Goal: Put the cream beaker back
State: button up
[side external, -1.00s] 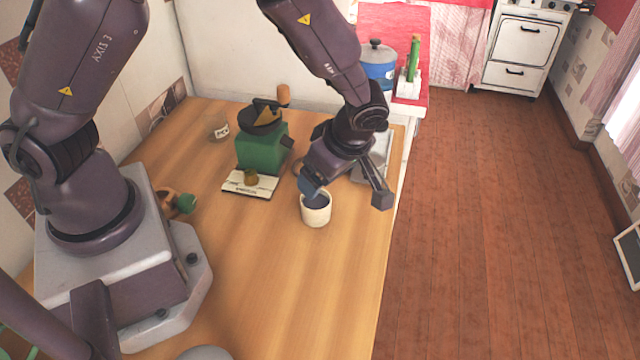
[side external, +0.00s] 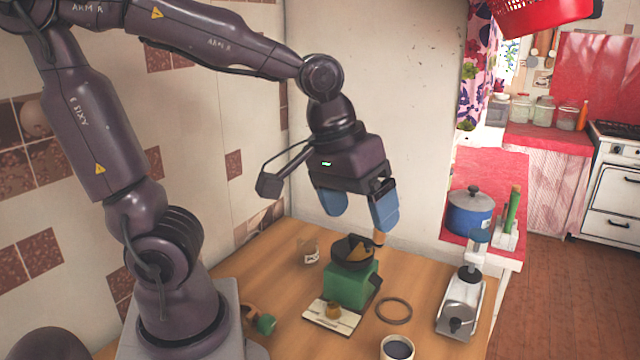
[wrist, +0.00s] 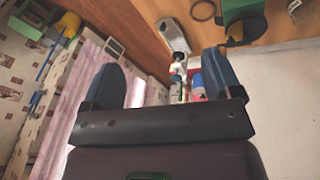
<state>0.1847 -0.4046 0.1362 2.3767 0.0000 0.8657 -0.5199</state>
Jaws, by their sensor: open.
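The cream beaker (side external: 397,352) stands upright on the wooden counter at the bottom edge of the side view, partly cut off. Its inside looks dark. My gripper (side external: 360,218) is open and empty, high above the counter, above and to the left of the beaker and apart from it. Its two blue fingers are spread. They also show in the wrist view (wrist: 163,68), with nothing between them that they touch. I cannot make out the beaker in the wrist view.
A thin dark ring (side external: 394,311) lies flat behind the beaker. A green grinder (side external: 350,288) stands left of the ring, with a small board (side external: 331,318) before it. A grey-white device (side external: 460,305) stands at the right edge. A glass jar (side external: 309,252) is farther back.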

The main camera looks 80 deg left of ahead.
jog(key=s+r+m, duration=0.1)
jog(key=s+a+r+m+t, duration=0.1)
jog(key=s+m, duration=0.1)
jog(key=s+r+m+t, duration=0.1)
jog(key=s+m, duration=0.1)
jog(key=shift+a+y, duration=0.15)
jog(key=shift+y, duration=0.25)
dwell(0.8)
